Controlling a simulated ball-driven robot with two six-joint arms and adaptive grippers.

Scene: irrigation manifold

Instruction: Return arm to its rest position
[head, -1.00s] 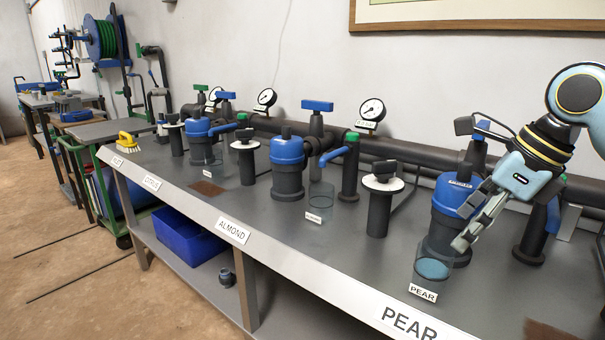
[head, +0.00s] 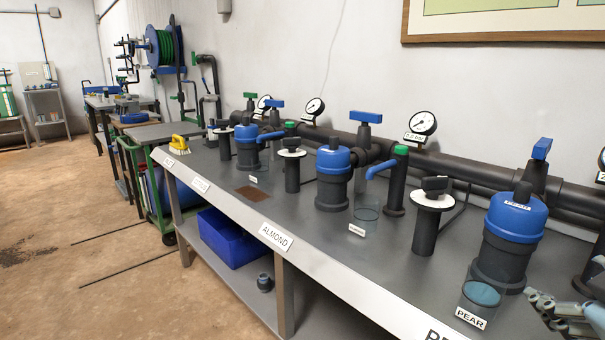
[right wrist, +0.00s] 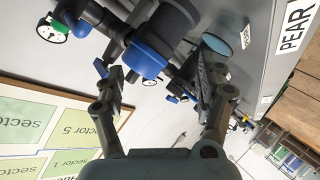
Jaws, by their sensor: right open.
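My right gripper (head: 568,312) shows at the lower right edge of the head view, partly cut off by the frame. It is right of the PEAR cup (head: 476,302) and apart from it. In the right wrist view the gripper's two fingers (right wrist: 162,72) are spread wide with nothing held between them. The blue-topped PEAR filter (head: 512,225) stands behind the cup, and its dark body and blue part (right wrist: 147,58) seem to show between and beyond the fingers. The clear cup holds blue liquid. My left gripper is not in view.
A grey bench (head: 340,250) carries several filters, posts and pipes with gauges (head: 421,125). A blue bin (head: 230,238) sits on the lower shelf. A framed sector chart (right wrist: 50,130) hangs on the wall. The floor at left is mostly clear.

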